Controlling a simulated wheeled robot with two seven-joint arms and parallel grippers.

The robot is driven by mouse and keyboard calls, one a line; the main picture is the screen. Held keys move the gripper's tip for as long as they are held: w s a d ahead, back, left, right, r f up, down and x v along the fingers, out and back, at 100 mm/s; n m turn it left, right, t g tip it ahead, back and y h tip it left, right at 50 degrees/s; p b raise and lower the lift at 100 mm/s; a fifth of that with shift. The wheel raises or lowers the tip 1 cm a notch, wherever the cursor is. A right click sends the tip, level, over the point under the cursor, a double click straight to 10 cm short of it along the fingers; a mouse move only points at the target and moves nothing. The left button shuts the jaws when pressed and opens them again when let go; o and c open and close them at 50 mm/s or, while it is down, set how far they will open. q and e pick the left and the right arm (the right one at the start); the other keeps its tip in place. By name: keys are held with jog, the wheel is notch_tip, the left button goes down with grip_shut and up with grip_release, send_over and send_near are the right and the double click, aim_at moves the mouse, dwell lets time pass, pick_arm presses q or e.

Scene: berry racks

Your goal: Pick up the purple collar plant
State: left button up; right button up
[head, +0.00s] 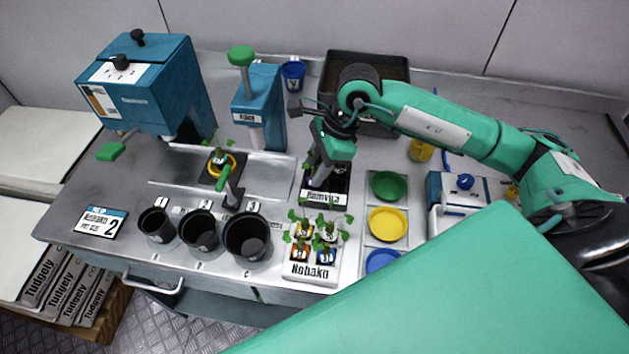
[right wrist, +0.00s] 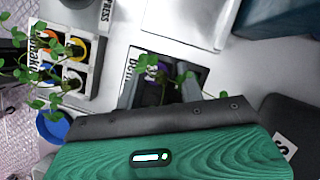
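The purple collar plant (right wrist: 152,73) shows in the right wrist view as green leaves and a bit of purple in the dark tray with a white label strip (head: 319,196). In the head view my right gripper (head: 322,178) points down over this tray and hides most of what is in it. In the right wrist view my right gripper (right wrist: 160,88) has its two grey fingers apart, one on each side of the plant; I see no clear contact. My left gripper is not in view.
The white holder (head: 311,275) with several seedlings stands in front of the tray. Green (head: 387,185), yellow (head: 387,223) and blue dishes are right of it. Black pots (head: 247,236) stand at left, and a teal press (head: 257,105) and dark soil bin (head: 385,66) behind.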

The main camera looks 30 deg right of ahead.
grip_shut()
